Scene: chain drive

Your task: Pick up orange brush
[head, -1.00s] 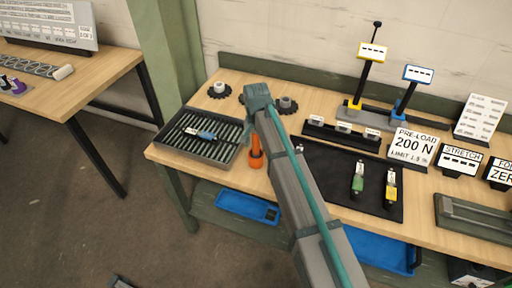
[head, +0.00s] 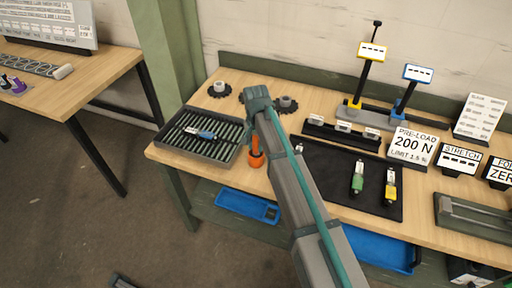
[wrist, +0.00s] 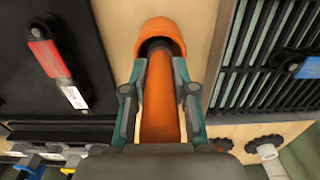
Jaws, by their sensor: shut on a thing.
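The orange brush (wrist: 160,105) is between the two fingers of my gripper (wrist: 159,78) in the wrist view. The fingers are shut on its orange body, and its rounded orange end with a dark band shows beyond the fingertips. In the head view the brush (head: 256,159) shows as a small orange shape over the wooden table, between the ribbed tray and the black mat. My arm hides its upper part and the fingers there. I cannot tell whether its lower end touches the table.
The dark ribbed tray (head: 232,154) with a blue-handled item (head: 205,135) is just left of the brush. The black mat (head: 330,185) with green and yellow tagged items is to the right. Dark sprockets (head: 219,90) and a label rack (head: 342,138) stand behind.

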